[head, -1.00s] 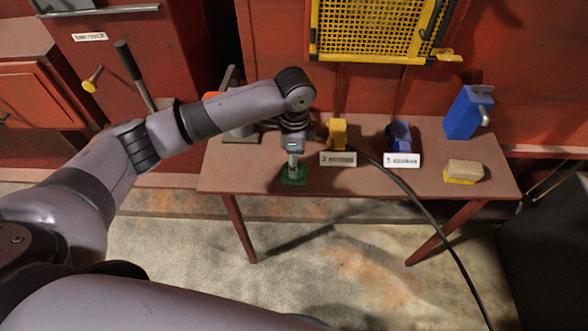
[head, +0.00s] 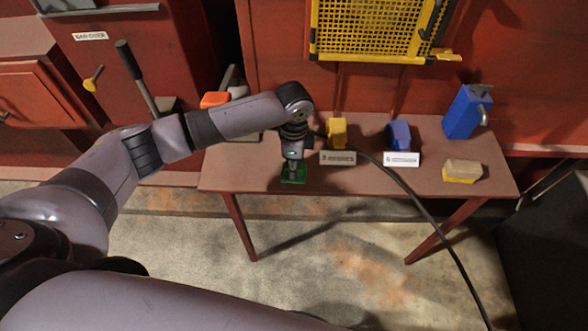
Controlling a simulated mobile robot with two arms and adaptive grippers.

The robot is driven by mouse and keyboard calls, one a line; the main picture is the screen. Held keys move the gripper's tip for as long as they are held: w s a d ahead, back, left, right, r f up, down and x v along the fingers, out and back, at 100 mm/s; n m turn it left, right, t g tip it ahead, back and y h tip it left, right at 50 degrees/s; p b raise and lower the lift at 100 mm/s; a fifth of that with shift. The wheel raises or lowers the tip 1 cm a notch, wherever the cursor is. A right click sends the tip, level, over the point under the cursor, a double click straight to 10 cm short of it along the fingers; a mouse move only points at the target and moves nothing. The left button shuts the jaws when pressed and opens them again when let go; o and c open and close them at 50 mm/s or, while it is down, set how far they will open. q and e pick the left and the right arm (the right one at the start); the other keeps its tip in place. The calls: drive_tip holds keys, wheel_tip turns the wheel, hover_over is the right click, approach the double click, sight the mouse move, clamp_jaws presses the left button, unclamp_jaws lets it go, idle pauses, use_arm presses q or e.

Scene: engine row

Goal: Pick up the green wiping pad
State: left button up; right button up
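The green wiping pad (head: 299,180) lies flat on the reddish-brown table (head: 240,178), near its front edge and left of the middle. My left gripper (head: 292,176) points down right over the pad, with its fingertips at or just above the pad's top. The gripper covers part of the pad, and its fingers are too small and dark to tell whether they are open or closed on it. My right gripper is not in view.
On the table stand a yellow item (head: 337,131), a blue item (head: 399,135), white label plates (head: 401,159), a blue container (head: 466,113) and a tan-and-yellow block (head: 462,171). A black cable (head: 425,205) hangs over the front edge. An orange thing (head: 214,99) shows behind my forearm.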

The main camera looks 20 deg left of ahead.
use_arm(q)
clamp_jaws()
drive_tip(key=shift+r, duration=0.1)
wheel_tip(320, 180, up, 20)
drive_tip(key=b, duration=0.1)
drive_tip(key=shift+b, duration=0.35)
